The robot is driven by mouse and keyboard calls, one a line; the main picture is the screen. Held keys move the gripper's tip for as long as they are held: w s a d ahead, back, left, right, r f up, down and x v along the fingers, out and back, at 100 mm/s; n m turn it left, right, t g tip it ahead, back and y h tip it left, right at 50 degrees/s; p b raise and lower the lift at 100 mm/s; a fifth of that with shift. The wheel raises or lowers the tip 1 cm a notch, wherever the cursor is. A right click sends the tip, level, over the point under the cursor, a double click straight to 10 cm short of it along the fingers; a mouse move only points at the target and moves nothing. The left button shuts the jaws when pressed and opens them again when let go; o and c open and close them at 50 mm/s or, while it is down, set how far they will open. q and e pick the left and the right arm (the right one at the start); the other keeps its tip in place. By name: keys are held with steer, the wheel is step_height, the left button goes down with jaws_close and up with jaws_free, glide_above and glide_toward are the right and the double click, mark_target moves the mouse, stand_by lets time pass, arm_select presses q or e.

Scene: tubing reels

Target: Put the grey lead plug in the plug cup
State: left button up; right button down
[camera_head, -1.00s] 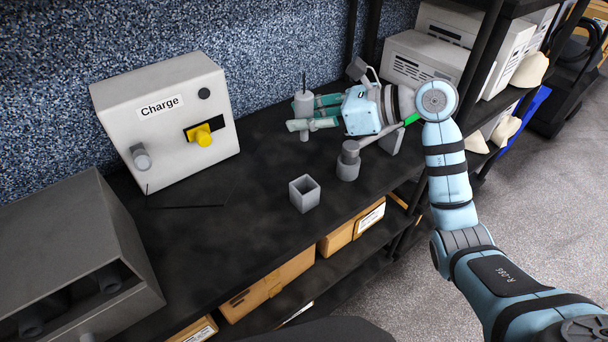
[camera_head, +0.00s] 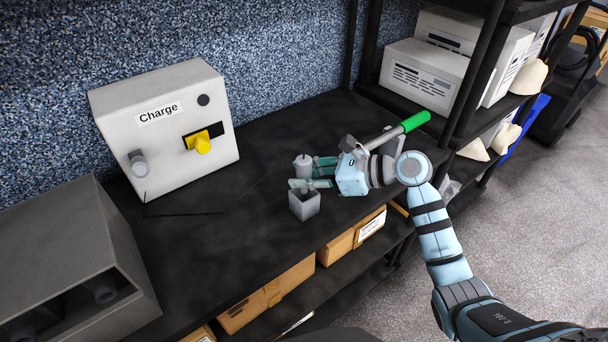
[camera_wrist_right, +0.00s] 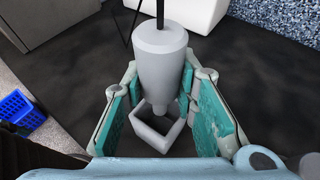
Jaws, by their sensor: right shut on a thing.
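The grey lead plug (camera_head: 303,166) is a cylinder with a narrower nose, held upright between the fingers of my right gripper (camera_head: 311,174). It also shows in the right wrist view (camera_wrist_right: 160,65), nose downward, with a dark lead rising from its top. The plug cup (camera_head: 304,206) is a small square grey cup on the dark bench, just below the gripper. In the right wrist view the cup (camera_wrist_right: 143,132) shows below and around the nose's outline; I cannot tell whether the nose is inside or above it. My left gripper is out of view.
The white Charge box (camera_head: 165,125) with a yellow knob stands at the back left. A grey housing (camera_head: 75,265) stands at the front left. The bench between the box and cup is mostly clear, with a thin dark lead.

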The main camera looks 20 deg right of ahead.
steer(key=shift+f, duration=0.35)
steer(key=c, duration=1.3)
jaws_free()
